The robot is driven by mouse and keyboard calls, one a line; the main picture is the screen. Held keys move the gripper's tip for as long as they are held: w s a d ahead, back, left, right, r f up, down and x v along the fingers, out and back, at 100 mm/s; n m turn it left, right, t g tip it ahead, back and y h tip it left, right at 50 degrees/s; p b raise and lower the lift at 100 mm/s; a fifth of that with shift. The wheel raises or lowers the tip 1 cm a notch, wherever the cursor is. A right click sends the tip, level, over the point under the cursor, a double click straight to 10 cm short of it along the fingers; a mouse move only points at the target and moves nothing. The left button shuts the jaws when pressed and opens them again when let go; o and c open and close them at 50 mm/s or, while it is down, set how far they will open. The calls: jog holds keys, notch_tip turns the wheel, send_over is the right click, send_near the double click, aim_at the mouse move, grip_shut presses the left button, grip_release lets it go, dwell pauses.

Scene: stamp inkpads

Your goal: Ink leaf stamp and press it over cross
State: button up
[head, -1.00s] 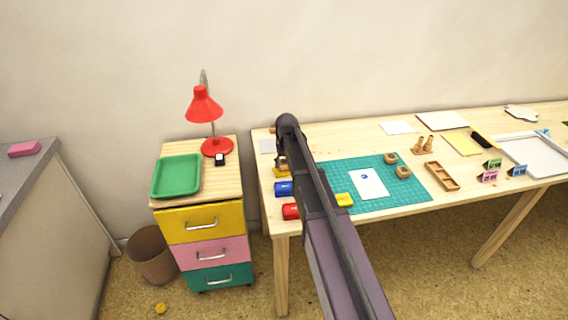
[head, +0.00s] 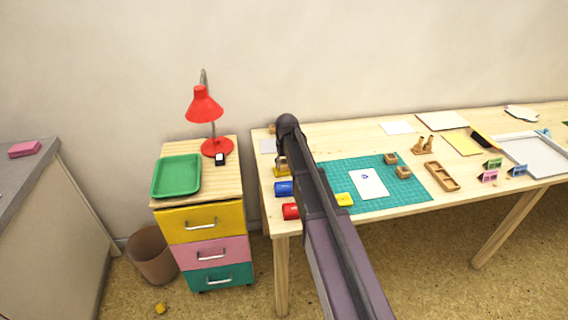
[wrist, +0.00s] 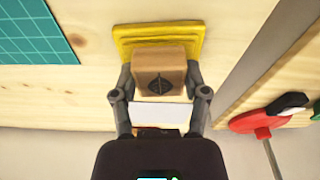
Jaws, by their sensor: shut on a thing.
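My gripper (wrist: 159,88) is shut on a wooden block stamp (wrist: 160,72) with a dark leaf mark on its top. The stamp is over a yellow ridged pad (wrist: 160,38) in the wrist view; I cannot tell whether they touch. In the head view my arm partly hides the yellow pad (head: 281,173) at the table's left end. A white sheet (head: 370,188) with a small blue mark (head: 365,177) lies on the green cutting mat (head: 412,188). I cannot make out a cross on it.
A blue pad (head: 283,188) and a red pad (head: 291,211) lie along the left edge. Two wooden blocks (head: 390,158) (head: 403,172) and a yellow item (head: 344,199) lie on the mat. A wooden tray (head: 442,176) stands right of it. A red lamp (head: 204,105) stands left.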

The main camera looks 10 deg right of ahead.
aim_at(284, 162)
jog(key=shift+r+p, duration=0.75)
jog(key=shift+p, duration=0.05)
dwell(0.6)
jog(key=shift+r+p, duration=2.6)
jog(key=shift+o, duration=1.4)
jog(key=shift+c, duration=1.4)
